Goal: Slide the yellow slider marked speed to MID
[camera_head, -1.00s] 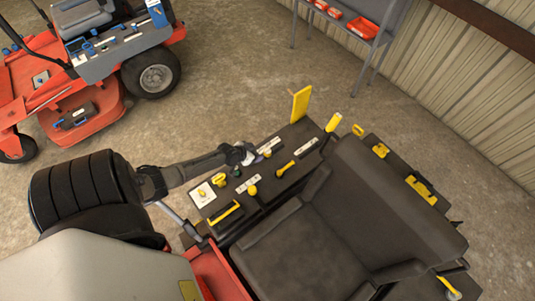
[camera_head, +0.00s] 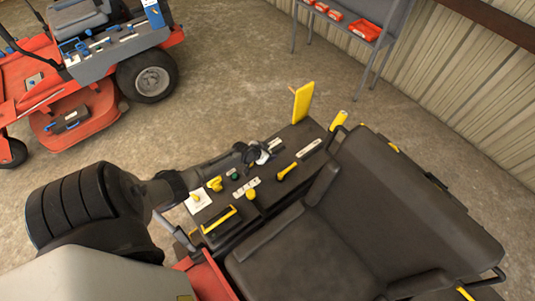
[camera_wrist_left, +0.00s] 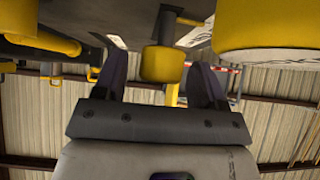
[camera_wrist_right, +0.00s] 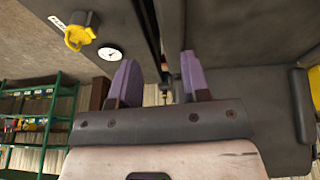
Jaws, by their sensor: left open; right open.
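The dark side console (camera_head: 262,208) carries several yellow controls and pale labels. The word speed is not readable, so I cannot tell for sure which control is the speed slider. In the left wrist view, a yellow knob (camera_wrist_left: 163,64) on a dark stem appears between the open fingers (camera_wrist_left: 160,88); contact is not visible. My right gripper (camera_wrist_right: 157,82) is open and empty in its own wrist view, close to dark panels, and does not show in the head view.
A red mower (camera_head: 85,115) is at the back left, with clear floor between.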

